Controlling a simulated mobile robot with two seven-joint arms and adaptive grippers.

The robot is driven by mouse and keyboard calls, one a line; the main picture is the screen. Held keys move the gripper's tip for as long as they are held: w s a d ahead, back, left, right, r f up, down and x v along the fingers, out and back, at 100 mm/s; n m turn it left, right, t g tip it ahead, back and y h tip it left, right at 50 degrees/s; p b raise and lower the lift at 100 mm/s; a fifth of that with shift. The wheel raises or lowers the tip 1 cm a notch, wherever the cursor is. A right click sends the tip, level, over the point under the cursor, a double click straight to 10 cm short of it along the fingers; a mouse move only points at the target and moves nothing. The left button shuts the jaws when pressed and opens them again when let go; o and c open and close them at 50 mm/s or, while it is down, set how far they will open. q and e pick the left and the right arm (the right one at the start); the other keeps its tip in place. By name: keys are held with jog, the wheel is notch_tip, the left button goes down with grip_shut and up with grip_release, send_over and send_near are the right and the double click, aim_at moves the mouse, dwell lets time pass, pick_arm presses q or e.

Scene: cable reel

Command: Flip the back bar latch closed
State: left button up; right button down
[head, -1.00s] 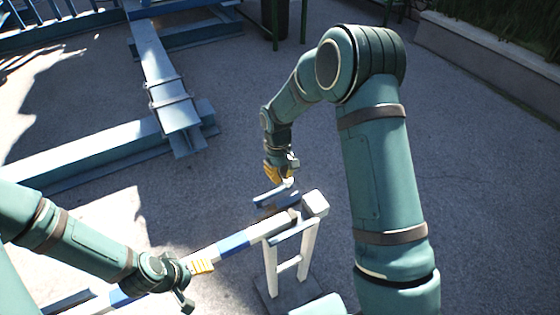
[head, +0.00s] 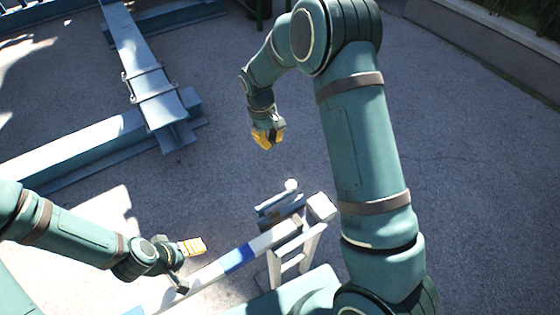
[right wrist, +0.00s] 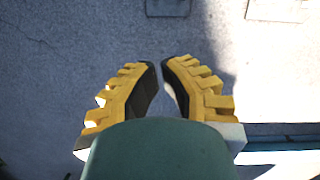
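The blue-and-white bar (head: 240,257) runs from the lower left to a white post stand (head: 320,207) in the head view. Near that end is the latch (head: 270,203), a grey-blue lever piece with a pale round knob (head: 291,185). I cannot tell how far it is turned. My right gripper (head: 267,137) hangs beyond the latch, up and left of it in the picture, clear of it and empty. Its yellow fingers also show in the right wrist view (right wrist: 161,68), with a narrow gap between the tips. My left gripper (head: 187,266) is beside the bar, its fingers spread apart.
Blue steel beams (head: 150,75) lie on the pavement at the upper left. A low kerb wall (head: 475,35) runs along the upper right. The grey pavement (head: 475,200) at the right is clear.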

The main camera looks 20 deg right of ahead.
aim_at(276, 197)
pick_arm(q)
jog(key=shift+r+p, duration=0.45)
jog(key=shift+r, duration=0.05)
pick_arm(e)
jog(key=s+d+f, duration=0.1)
jog(key=s+f, duration=0.4)
jog(key=f, duration=0.5)
jog(key=shift+s+d, duration=0.4)
pick_arm(q)
jog(key=shift+d+f, duration=0.1)
pick_arm(e)
jog(key=shift+s, duration=0.15)
pick_arm(q)
jog(key=shift+d+f, duration=0.1)
jog(key=shift+d, duration=0.25)
pick_arm(e)
jog(key=shift+s+d+m, duration=0.2)
jog(key=shift+s+m, duration=0.1)
jog(key=shift+m, duration=0.2)
